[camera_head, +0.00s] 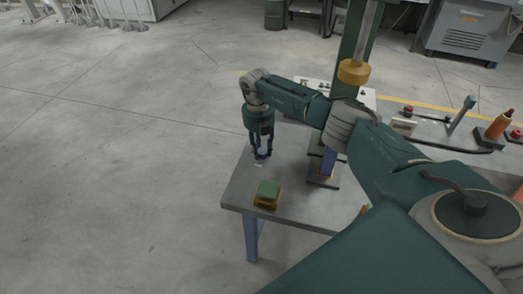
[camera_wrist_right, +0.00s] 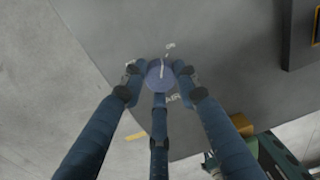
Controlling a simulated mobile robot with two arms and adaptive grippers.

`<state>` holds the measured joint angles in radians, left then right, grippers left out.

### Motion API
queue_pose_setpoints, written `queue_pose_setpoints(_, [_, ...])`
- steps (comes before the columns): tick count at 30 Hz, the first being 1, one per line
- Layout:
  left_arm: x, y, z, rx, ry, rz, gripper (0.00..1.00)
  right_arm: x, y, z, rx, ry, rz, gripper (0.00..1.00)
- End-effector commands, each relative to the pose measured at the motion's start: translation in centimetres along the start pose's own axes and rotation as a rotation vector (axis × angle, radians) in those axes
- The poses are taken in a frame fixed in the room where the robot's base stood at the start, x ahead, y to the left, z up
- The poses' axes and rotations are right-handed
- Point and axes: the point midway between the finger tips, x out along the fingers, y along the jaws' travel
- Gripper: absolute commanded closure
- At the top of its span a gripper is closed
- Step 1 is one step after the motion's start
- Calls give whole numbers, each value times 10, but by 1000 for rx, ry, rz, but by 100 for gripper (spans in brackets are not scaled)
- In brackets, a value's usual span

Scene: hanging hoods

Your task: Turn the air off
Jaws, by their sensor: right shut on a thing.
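A round blue knob (camera_wrist_right: 159,74) with a pale pointer line sits on the grey table (camera_head: 240,187). In the right wrist view the line points up, toward a small white label (camera_wrist_right: 170,46) too small to read. Another white label (camera_wrist_right: 130,64) lies to the left of the knob, and white lettering that looks like "AIR" (camera_wrist_right: 173,98) lies below it. My right gripper (camera_head: 262,151) points down at the table's far left corner. Its three dark blue fingers are closed around the knob. My left gripper is not in view.
A green and yellow block (camera_head: 267,194) stands near the table's front left edge. A green post (camera_head: 352,45) rises behind my arm. Several tools and red buttons lie on the surface at right.

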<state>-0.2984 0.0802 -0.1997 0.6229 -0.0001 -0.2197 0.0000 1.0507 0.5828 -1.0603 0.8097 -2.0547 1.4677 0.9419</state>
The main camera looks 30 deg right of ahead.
Motion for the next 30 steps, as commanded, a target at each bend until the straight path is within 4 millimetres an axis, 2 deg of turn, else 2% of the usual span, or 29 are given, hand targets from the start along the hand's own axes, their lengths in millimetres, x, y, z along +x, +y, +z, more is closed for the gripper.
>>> queue_pose_setpoints(30, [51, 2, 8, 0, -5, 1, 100, 1, -1, 0, -957, -62, 1, 96])
